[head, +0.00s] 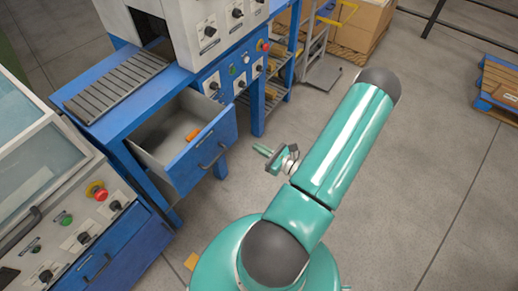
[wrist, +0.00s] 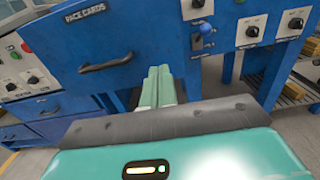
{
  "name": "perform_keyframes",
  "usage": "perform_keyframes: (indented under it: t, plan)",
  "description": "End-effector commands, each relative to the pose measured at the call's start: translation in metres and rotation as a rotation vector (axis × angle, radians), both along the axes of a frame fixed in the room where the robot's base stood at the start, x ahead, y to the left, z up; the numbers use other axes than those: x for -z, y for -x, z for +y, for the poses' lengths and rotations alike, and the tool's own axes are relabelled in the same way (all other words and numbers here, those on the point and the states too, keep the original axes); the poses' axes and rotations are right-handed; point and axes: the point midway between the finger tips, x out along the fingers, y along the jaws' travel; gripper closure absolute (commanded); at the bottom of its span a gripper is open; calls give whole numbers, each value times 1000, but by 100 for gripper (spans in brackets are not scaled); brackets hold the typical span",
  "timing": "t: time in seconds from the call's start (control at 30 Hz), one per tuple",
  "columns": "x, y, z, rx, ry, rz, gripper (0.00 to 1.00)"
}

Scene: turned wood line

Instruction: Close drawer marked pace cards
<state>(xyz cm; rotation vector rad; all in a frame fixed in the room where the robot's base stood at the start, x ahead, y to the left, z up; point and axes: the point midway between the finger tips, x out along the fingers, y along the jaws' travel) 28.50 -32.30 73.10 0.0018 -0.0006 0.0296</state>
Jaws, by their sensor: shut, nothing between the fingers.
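The blue drawer marked pace cards (head: 188,164) stands open under the blue machine table in the head view, its pale inside showing with an orange item (head: 193,134) in it.
A control panel with knobs (head: 236,76) is above and right of the drawer. A second cabinet with a red stop button (head: 97,191) and a shut drawer (head: 98,262) stands at lower left. A trolley (head: 320,65) and pallets are behind.

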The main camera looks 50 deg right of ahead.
Motion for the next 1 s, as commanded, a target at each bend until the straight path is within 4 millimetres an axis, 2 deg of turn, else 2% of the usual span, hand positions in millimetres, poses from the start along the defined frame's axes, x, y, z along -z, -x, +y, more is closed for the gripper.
perform_keyframes:
  t: [0.3, 0.5, 0.7, 1.0]
  plan:
    - [0, -64, 3, -3, 1, 0, 100]
    - [0, -95, 5, -1, 0, 0, 100]
    - [0, -108, 6, 2, 0, 1, 100]
    - [0, -108, 6, 2, 0, 1, 100]
